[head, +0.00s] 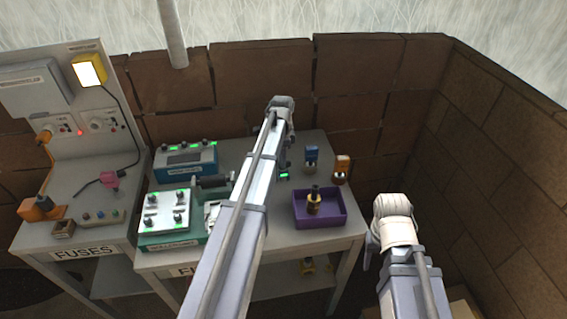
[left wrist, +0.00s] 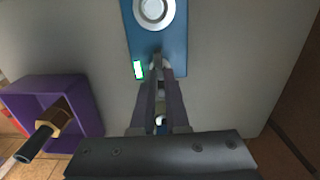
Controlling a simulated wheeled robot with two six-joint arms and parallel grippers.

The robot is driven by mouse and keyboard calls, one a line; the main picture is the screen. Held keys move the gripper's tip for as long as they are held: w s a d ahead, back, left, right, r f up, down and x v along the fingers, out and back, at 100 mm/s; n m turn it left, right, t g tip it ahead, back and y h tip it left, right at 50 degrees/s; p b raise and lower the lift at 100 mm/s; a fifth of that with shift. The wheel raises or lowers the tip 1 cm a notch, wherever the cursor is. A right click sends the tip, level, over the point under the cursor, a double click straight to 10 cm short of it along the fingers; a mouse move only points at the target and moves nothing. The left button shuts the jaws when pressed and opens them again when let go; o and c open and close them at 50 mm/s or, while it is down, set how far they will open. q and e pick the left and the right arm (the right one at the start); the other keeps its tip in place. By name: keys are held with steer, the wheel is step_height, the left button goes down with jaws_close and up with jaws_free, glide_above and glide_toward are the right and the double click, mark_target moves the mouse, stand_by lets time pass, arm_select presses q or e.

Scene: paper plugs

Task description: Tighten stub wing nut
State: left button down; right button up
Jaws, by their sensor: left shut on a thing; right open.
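The stub wing nut is mostly hidden between the fingertips of my left gripper (left wrist: 163,68), seen in the left wrist view. The fingers are nearly together over the end of a blue base (left wrist: 140,35). The base carries a round silver part (left wrist: 153,10) and a lit green indicator (left wrist: 138,70). In the head view my left arm covers most of this spot; a small green light (head: 284,176) shows beside it. My right gripper (head: 370,254) is at the right, off the table's edge, open and apart from everything.
A purple tray (head: 330,223) holds a brass and black plug (head: 314,203). Blue (head: 311,155) and orange (head: 342,166) items stand behind it. A blue box (head: 185,160) and a green-based panel (head: 167,211) are left of my arm. A fuses bench (head: 90,235) stands further left.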

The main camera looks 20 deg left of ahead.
stand_by(0.5)
arm_select(q)
steer(key=m, duration=0.3)
stand_by(0.4)
steer(key=c, duration=1)
jaws_free()
step_height(320, 180, up, 4)
steer(key=p, duration=0.4)
